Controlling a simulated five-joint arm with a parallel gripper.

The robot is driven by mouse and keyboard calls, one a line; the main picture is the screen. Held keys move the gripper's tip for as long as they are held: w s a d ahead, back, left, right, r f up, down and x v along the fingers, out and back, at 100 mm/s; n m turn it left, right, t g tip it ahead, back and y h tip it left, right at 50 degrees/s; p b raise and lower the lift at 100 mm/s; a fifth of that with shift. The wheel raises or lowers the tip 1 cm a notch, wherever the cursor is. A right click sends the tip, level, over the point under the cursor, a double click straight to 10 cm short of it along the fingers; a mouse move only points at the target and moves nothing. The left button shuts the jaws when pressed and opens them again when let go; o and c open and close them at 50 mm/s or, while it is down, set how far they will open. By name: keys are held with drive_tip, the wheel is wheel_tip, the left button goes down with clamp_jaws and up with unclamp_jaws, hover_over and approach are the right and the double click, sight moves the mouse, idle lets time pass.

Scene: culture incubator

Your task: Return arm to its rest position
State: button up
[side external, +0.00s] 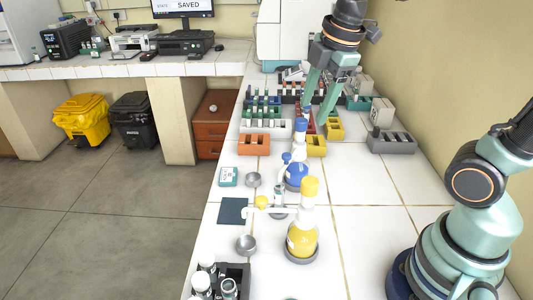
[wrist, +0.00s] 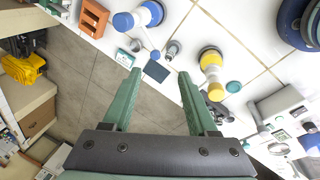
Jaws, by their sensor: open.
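My gripper (side external: 316,108) is at the far part of the white tiled bench in the side view, with its two green fingers pointing down and spread apart. Its fingertips are near the tube racks and the blue-capped bottle; I cannot tell the exact gap. In the wrist view my gripper (wrist: 160,74) shows both fingers apart with nothing held between them. The bench, the dark square pad and the floor show beyond them.
A blue bottle (side external: 296,177) and a yellow bottle (side external: 302,238) stand on the bench. An orange rack (side external: 253,144), yellow holders (side external: 316,146) and a grey rack (side external: 391,143) are nearby. A dark pad (side external: 233,211) lies at the left edge. The right-centre tiles are clear.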

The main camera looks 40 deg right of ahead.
drive_tip(key=s+m+t, duration=0.1)
drive_tip(key=m, duration=0.4)
drive_tip(key=s+f+m, duration=0.1)
drive_tip(key=m, duration=0.3)
drive_tip(key=s+d+f+m+t, duration=0.1)
drive_tip(key=s+m, duration=0.1)
drive_tip(key=m, duration=0.3)
drive_tip(key=shift+f+m+t, duration=0.1)
drive_tip(key=shift+m+t, duration=0.2)
